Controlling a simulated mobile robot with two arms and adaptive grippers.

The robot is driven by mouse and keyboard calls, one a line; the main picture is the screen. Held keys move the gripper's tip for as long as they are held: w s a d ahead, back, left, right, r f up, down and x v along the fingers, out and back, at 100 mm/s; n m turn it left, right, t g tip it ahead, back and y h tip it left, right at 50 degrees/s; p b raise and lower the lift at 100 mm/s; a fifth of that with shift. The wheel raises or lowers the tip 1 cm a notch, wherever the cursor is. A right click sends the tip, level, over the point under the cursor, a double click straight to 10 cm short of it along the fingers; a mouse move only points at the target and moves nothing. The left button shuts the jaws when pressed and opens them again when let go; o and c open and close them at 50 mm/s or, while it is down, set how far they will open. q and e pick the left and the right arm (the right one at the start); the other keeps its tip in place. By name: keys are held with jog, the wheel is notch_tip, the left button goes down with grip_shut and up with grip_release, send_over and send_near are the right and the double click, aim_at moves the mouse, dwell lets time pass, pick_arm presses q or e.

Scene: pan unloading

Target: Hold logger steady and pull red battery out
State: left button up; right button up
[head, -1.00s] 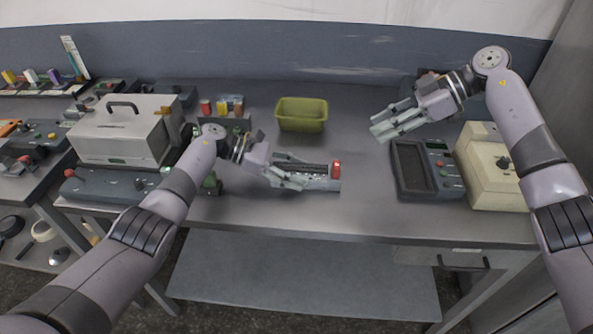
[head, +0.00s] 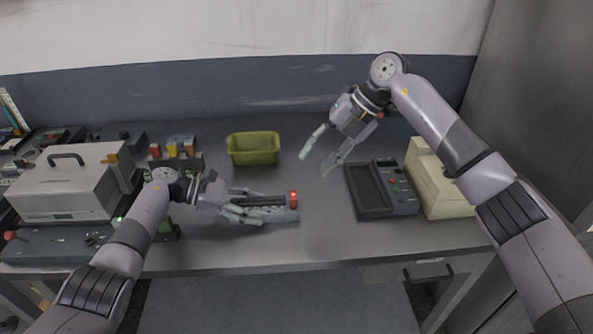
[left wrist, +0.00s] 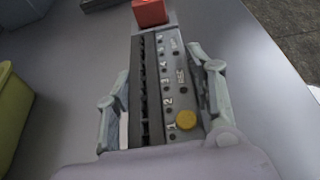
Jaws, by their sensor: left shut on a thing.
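The logger (head: 264,201) is a grey elongated block lying on the table, with a numbered panel and a yellow knob in the left wrist view (left wrist: 172,90). The red battery (head: 293,199) sits at its right end, and shows at the far end in the left wrist view (left wrist: 150,12). My left gripper (head: 258,207) is shut on the logger, one finger along each side. My right gripper (head: 315,164) is open and empty, above the table to the upper right of the battery and apart from it.
A green bin (head: 253,149) stands behind the logger. A dark device with a screen (head: 380,188) and a cream box (head: 436,178) are at right. A grey case (head: 68,182) and a rack of coloured blocks (head: 174,152) are at left. The table between logger and device is clear.

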jog(key=a+n+h, duration=0.1)
jog(key=n, duration=0.4)
jog(key=n+t+h, duration=0.4)
jog(key=n+h, duration=0.1)
jog(key=n, duration=2.8)
send_near(294, 195)
jog(key=x, duration=0.9)
jog(key=shift+w+f, duration=0.1)
jog(key=shift+f, duration=0.15)
